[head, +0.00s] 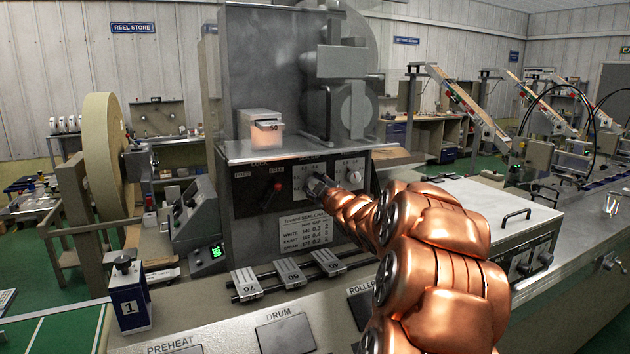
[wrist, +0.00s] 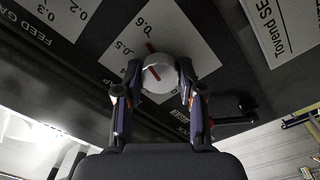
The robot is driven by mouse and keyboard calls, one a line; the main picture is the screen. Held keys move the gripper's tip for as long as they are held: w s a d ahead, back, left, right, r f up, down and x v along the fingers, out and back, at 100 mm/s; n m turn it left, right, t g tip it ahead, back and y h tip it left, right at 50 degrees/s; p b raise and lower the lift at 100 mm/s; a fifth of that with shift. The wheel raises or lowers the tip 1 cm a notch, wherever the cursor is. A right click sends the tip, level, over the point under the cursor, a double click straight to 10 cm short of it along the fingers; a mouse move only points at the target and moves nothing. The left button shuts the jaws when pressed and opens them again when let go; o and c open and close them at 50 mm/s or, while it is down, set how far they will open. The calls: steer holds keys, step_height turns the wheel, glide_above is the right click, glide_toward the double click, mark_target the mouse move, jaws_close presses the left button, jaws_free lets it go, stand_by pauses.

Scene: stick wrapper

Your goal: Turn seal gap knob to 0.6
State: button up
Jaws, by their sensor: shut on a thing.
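The seal gap knob (wrist: 157,75) is a round pale knob with a red line on its face. It sits on a white scale card (wrist: 185,45) printed 0.4, 0.5 and 0.6. A short red mark shows on the card near the 0.6. The knob's red line slants slightly up and left, roughly toward that mark; the exact reading is hard to tell. My gripper (wrist: 158,92) is shut on the knob, one finger on each side. In the head view my gripper (head: 318,186) reaches the machine's front panel (head: 240,195) and hides the knob.
Another dial (head: 349,174) is right of my gripper on the panel. A red-knobbed lever (head: 272,195) is to its left. A printed settings chart (head: 306,230) hangs below. Numbered metal blocks (head: 290,272) lie on the ledge in front.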

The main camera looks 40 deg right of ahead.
steer(key=shift+m+p, duration=0.3)
steer(key=shift+m, duration=0.6)
steer(key=o, duration=1.1)
steer(key=shift+o, duration=0.2)
steer(key=v, duration=1.2)
